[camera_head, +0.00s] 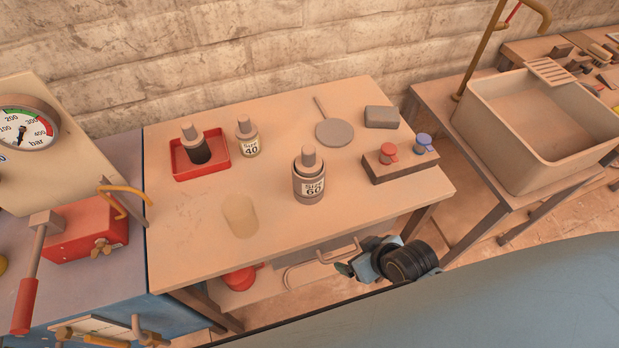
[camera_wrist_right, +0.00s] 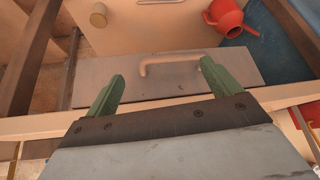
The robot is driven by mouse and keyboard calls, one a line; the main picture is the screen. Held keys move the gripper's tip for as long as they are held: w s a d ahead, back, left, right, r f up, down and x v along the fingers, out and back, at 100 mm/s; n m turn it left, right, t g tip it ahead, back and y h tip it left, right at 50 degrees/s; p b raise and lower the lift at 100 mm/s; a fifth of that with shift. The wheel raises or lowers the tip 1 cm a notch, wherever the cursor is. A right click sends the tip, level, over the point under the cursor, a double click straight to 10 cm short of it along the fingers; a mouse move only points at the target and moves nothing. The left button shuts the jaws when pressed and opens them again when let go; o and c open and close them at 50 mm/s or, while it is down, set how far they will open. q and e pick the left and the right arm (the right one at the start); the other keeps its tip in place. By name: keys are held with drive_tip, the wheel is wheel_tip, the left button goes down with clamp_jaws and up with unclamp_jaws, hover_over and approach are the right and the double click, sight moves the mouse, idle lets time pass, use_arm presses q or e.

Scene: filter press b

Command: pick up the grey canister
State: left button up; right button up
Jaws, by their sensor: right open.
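Three capped, canister-like things stand on the table, and I cannot tell for sure which is the grey canister. A grey-brown one labelled "Size 60" (camera_head: 308,184) is upright near the middle. A smaller one labelled "Size 40" (camera_head: 247,138) stands behind it to the left. One with a dark body and grey top (camera_head: 193,145) stands in the red tray (camera_head: 178,176). My right gripper (camera_head: 352,267) is beyond the table's front edge, apart from all three. In the right wrist view its green fingers (camera_wrist_right: 161,86) are spread and empty. My left gripper is out of view.
A block with red and blue knobs (camera_head: 400,164), a round paddle (camera_head: 334,132) and a grey block (camera_head: 381,117) are at the table's right and back. A red can (camera_wrist_right: 229,18) sits below. A sink (camera_head: 540,130) is right.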

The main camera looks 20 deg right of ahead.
wheel_tip(320, 180, up, 8)
drive_tip(key=w+t, duration=0.1)
drive_tip(key=w, duration=0.1)
drive_tip(key=n+t+y+p, duration=0.2)
drive_tip(key=t+y, duration=0.2)
drive_tip(key=t, duration=0.1)
approach(304, 164)
wheel_tip(304, 164, down, 3)
drive_tip(key=d, duration=0.1)
drive_tip(key=shift+h, duration=0.3)
drive_tip(key=x, duration=1.2)
drive_tip(key=shift+w+r+b, duration=0.3)
drive_tip(key=shift+r, duration=0.05)
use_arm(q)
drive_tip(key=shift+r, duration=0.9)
use_arm(e)
drive_tip(key=c, duration=1.6)
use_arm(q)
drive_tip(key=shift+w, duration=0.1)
use_arm(e)
drive_tip(key=shift+r+t, duration=0.1)
drive_tip(key=shift+t, duration=0.2)
drive_tip(key=shift+c, duration=0.3)
